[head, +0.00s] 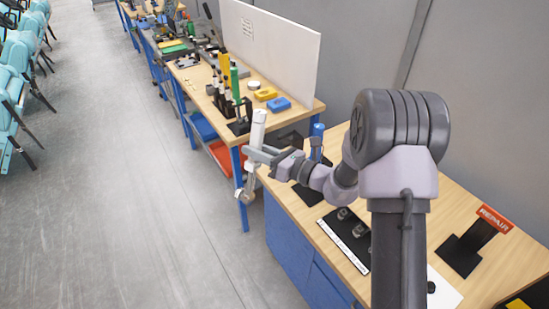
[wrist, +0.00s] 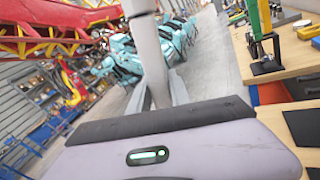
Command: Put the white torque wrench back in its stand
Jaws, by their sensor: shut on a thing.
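My gripper (head: 256,157) is shut on the white torque wrench (head: 257,132) and holds it in the air, off the near bench's left edge. The wrench is nearly upright, its white handle up and its grey head low. In the wrist view the wrench (wrist: 151,52) stands between my fingers, its top out of frame. A black stand (head: 239,127) with a green-handled tool is on the farther bench, behind the wrench. A blue-handled tool (head: 317,141) stands on the near bench, right of my gripper, its base partly hidden by my arm. I cannot tell which stand is the wrench's.
The near bench (head: 440,203) holds a black-and-white tray (head: 346,238) and a red REPAIR sign (head: 495,218) on a black stand.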

